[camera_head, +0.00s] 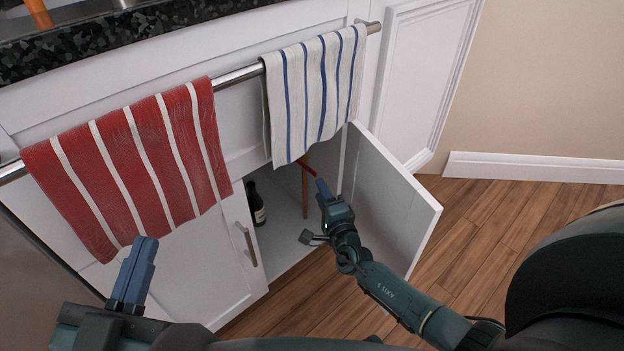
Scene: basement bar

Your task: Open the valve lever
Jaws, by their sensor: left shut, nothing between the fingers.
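Inside the open cabinet, a copper-coloured upright pipe (305,194) shows below the striped white towel. A small red piece that looks like the valve lever (308,169) sticks out at its top. The towel's lower edge and my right gripper hide part of it. My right gripper (322,187) reaches into the cabinet opening, its fingertips right by the red lever. I cannot tell whether they touch, or whether its fingers are open. My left gripper (146,243) is shut and empty in front of the red towel, well away from the valve.
The open cabinet door (392,200) stands just right of my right arm. A dark bottle (256,204) stands inside the cabinet. A red towel (135,165) and a blue-striped white towel (315,95) hang on a metal rail (238,76). Wooden floor (480,230) lies free at the right.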

